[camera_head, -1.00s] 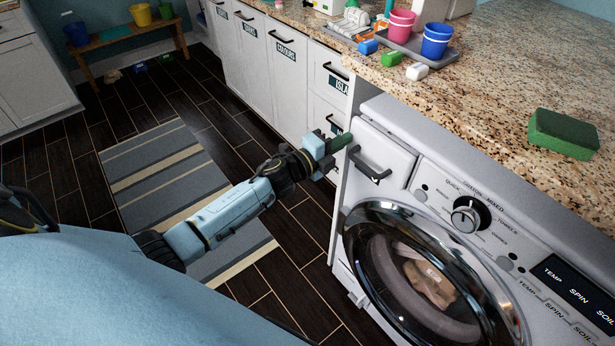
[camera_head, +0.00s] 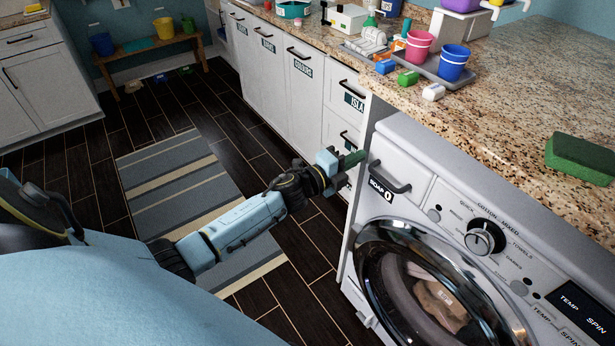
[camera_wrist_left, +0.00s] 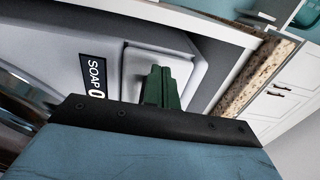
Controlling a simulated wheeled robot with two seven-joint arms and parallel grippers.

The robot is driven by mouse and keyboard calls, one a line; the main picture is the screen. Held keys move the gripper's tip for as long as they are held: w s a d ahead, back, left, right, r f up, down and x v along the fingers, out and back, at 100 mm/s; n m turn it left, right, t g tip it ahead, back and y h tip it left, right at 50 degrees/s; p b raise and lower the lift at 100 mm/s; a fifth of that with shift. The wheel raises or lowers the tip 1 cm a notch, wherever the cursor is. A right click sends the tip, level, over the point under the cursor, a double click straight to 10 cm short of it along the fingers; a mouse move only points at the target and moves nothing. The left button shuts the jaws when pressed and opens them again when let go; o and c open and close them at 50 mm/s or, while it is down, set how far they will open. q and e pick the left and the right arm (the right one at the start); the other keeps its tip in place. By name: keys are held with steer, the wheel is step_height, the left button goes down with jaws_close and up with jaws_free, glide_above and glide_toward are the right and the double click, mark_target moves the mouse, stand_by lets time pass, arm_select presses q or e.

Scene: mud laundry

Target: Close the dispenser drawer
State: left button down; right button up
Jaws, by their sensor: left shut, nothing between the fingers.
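The dispenser drawer (camera_head: 412,178) is at the upper left of the white washing machine's front, with a dark bar handle (camera_head: 390,178) and a black SOAP label (camera_head: 381,191). The label also shows in the left wrist view (camera_wrist_left: 94,75). I cannot tell how far the drawer stands out from the panel. My left gripper (camera_head: 354,159) is shut and empty, its green fingers just left of the handle in the head view. In the left wrist view the fingers (camera_wrist_left: 160,88) overlap a pale panel beside the label; contact is unclear. My right gripper is out of view.
The washer's round glass door (camera_head: 437,290) is below the drawer, with cloth behind it. A granite counter (camera_head: 500,110) runs above, holding a green sponge (camera_head: 582,158) and pink and blue cups on a tray. White cabinets stand left; the floor has a striped rug (camera_head: 185,190).

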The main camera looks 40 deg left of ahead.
arm_select(q)
steer(key=v, duration=1.1)
steer(key=shift+s+a, duration=0.2)
steer(key=shift+s, duration=0.1)
steer(key=s+a+f+n+g+y, duration=0.25)
steer(key=s+f+n, duration=0.4)
steer(key=f, duration=0.75)
steer(key=s+a+f+n+g+y, duration=0.1)
steer(key=s+f+n+g+y, duration=0.45)
steer(key=f, duration=0.85)
steer(key=s+d+f+n+g, duration=0.2)
steer(key=s+f, duration=0.3)
steer(key=s, duration=0.5)
steer(key=s+d+f+n+g+h, duration=0.1)
steer(key=s+f, duration=0.4)
steer(key=s, duration=0.6)
steer(key=s+d+f+n+g, duration=0.4)
steer(key=s+f+g, duration=0.1)
steer(key=s, duration=0.6)
steer(key=shift+s+f+n+h, duration=0.2)
steer(key=shift+f+n+h, duration=0.15)
steer(key=shift+f, duration=0.25)
